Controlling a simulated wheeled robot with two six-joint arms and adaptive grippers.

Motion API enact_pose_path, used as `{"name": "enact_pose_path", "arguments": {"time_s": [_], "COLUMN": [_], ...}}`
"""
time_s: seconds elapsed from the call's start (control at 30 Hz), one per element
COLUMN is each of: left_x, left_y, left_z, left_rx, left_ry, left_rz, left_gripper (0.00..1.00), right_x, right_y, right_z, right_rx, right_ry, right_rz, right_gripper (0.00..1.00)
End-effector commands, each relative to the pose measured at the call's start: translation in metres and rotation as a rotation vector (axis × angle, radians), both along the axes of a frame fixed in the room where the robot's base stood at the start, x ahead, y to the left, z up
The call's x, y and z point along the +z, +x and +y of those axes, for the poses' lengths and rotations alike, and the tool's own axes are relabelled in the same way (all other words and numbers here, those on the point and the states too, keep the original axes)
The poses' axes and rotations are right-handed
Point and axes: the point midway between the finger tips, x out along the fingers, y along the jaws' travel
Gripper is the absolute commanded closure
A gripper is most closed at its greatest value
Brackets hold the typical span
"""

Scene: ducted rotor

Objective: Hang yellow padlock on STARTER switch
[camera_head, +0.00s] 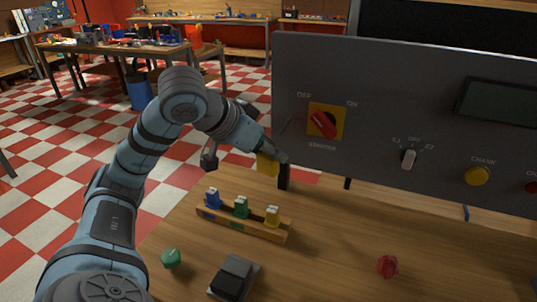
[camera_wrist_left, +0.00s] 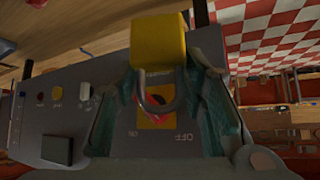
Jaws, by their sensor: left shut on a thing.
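The yellow padlock (camera_wrist_left: 158,42) is held between the fingers of my left gripper (camera_wrist_left: 160,80), its grey shackle pointing toward the panel in the left wrist view. In the head view the padlock (camera_head: 267,163) is partly hidden by my left gripper (camera_head: 279,168), which is below and left of the STARTER switch. The STARTER switch (camera_head: 323,124) is a red knob on a yellow plate on the grey panel. In the left wrist view the switch (camera_wrist_left: 155,101) appears behind the shackle; I cannot tell any contact. My right gripper is not in view.
A wooden rack (camera_head: 244,228) with blue, green and yellow pieces stands on the table below my left gripper. A green knob (camera_head: 171,258), a dark box (camera_head: 235,277) and a red knob (camera_head: 387,266) lie on the table. The panel (camera_head: 420,110) has other switches.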

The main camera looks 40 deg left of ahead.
Motion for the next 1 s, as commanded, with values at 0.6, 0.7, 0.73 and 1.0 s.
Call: {"name": "enact_pose_path", "arguments": {"time_s": [0.6,0.7,0.73,1.0], "left_x": [-0.004,-0.005,-0.005,-0.007], "left_y": [0.05,0.059,0.061,0.084], "left_z": [0.017,0.02,0.021,0.028], "left_rx": [-0.002,-0.002,-0.002,-0.004], "left_ry": [-0.002,-0.002,-0.002,-0.001], "left_rz": [0.0,0.001,0.001,0.001], "left_gripper": [0.92,0.92,0.92,0.92], "right_x": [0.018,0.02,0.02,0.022], "right_y": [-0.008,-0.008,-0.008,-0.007], "right_z": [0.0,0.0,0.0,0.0], "right_rx": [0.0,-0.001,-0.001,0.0], "right_ry": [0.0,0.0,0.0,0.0], "right_rz": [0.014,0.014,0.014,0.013], "right_gripper": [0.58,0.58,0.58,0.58]}}
